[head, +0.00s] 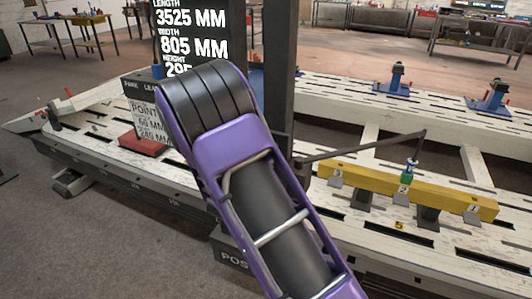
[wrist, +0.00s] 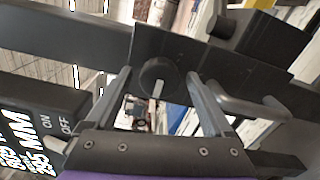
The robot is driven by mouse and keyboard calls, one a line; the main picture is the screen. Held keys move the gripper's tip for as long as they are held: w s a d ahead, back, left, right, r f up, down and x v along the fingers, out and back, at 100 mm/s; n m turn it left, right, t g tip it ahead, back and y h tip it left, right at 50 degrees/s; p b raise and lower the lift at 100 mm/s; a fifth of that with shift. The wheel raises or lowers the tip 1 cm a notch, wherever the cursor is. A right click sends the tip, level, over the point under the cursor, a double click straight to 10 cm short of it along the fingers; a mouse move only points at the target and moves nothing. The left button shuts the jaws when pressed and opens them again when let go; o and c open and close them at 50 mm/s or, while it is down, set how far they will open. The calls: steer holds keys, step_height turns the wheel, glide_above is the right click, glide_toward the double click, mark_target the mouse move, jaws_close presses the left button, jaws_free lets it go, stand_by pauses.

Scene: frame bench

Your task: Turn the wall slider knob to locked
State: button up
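The round dark knob (wrist: 157,74) with a pale pointer mark sits on a dark panel (wrist: 185,50) in the wrist view. I take it to be the wall slider knob; no locked label is readable beside it. My gripper (wrist: 160,82) is open, with one finger left and one right of the knob. Nothing shows held between the fingers, and I cannot tell whether either touches the knob. In the head view my purple and black arm hides my gripper and the knob.
A dark post (head: 280,75) stands beside the measurement display (head: 195,30). The white slotted frame bench (head: 340,220) carries a yellow bar (head: 440,195) and blue clamps (head: 397,78). A thin arm (head: 365,147) reaches over the bar. ON and OFF lettering (wrist: 60,125) shows at wrist-view left.

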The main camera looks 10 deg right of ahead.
steer(key=v, duration=1.7)
steer(key=shift+s, duration=0.15)
steer(key=shift+r, duration=0.15)
